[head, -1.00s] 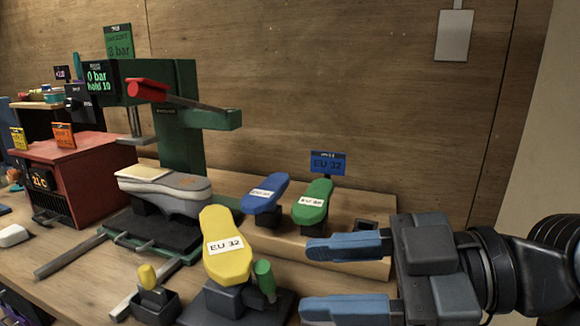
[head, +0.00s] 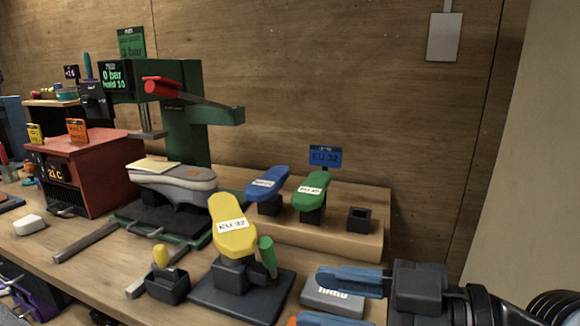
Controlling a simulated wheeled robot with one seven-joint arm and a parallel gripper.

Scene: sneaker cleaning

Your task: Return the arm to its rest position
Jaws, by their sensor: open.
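My gripper (head: 335,299) is at the bottom right of the head view, its two blue fingers apart and pointing left. Nothing shows between the fingers except part of a grey lettered box (head: 338,292) that lies on the bench behind them. The lower finger is partly cut off by the frame's bottom edge. My dark arm runs out of the picture at the lower right.
A yellow EU 32 last (head: 231,224) stands on a dark base left of my gripper. Blue (head: 267,184) and green (head: 312,190) lasts stand on a wooden block (head: 350,238). A green press (head: 185,130) holds a grey shoe (head: 172,180) under it. A red box (head: 100,165) stands at left.

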